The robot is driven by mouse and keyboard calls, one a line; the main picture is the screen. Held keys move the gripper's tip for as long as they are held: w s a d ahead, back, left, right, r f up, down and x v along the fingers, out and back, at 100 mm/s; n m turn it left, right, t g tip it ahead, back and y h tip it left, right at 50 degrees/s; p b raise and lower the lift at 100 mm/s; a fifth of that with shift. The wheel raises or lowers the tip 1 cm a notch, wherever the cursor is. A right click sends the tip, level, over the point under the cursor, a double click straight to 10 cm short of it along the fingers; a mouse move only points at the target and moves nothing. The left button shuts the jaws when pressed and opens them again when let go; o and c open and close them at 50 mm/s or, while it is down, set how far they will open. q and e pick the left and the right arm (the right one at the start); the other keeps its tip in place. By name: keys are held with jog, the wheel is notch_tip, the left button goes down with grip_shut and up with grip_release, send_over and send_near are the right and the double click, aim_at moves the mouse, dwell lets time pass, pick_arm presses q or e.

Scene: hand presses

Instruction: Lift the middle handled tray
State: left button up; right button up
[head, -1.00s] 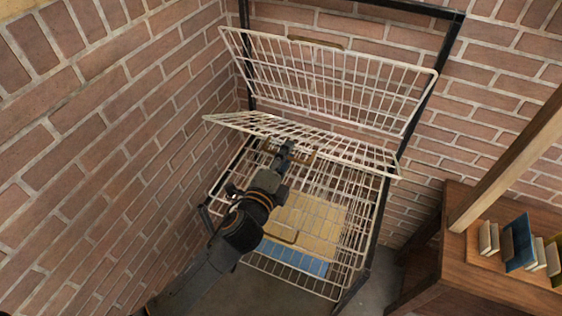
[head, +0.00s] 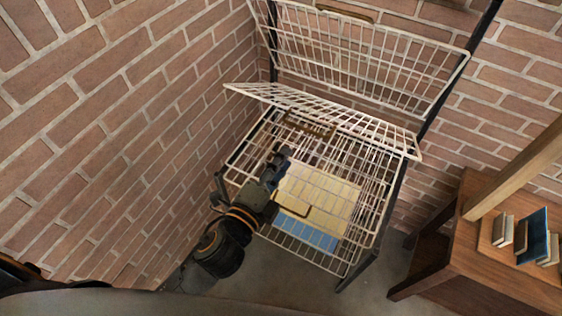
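A black-framed rack holds white wire trays against the brick wall. The middle handled tray (head: 345,126) is tilted up, its front edge raised above the bottom tray. Its brown handle (head: 310,124) shows through the wires. The top tray (head: 375,60) is also swung up, with a brown handle (head: 345,14). The bottom tray (head: 305,253) lies flat, with its handle at the front. My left gripper (head: 281,156) is below and left of the middle tray's handle, apart from it, over the bottom tray. Its fingers are small and dark; their opening is unclear. My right gripper is out of view.
Yellow and blue panels (head: 318,192) show beneath the bottom tray's wires. A wooden desk (head: 470,255) with several books (head: 533,235) stands at the right. Brick wall closes off the left side. Bare floor shows between rack and desk.

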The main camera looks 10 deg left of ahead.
pick_arm(q)
jog(key=shift+c, duration=0.2)
jog(key=shift+f, duration=0.1)
jog(key=c, duration=0.4)
jog(key=w+f+m+h+b, duration=0.1)
jog(key=f+m+h+b, duration=0.1)
jog(key=h+b, duration=0.1)
jog(key=w+f+m+h+b, duration=0.2)
jog(key=f+b, duration=0.1)
jog(key=b, duration=0.1)
jog(key=w+f+m+g+h+b, duration=0.1)
jog(key=w+f+m+h+b, duration=0.1)
jog(key=f+m+h+b, duration=0.1)
jog(key=shift+a+h+b, duration=0.25)
jog(key=shift+h+b, duration=0.05)
jog(key=shift+b, duration=0.25)
grip_shut()
jog(key=a+f+m+g+h+b, duration=0.3)
jog(key=a+m+g+h+b, duration=0.45)
jog(key=m+h, duration=0.2)
jog(key=w+p+x, duration=0.1)
jog(key=p+x, duration=0.4)
jog(key=x, duration=0.8)
jog(key=shift+a+r+m+y, duration=0.3)
jog(key=shift+a+m+y, duration=0.05)
jog(key=shift+a+y, duration=0.1)
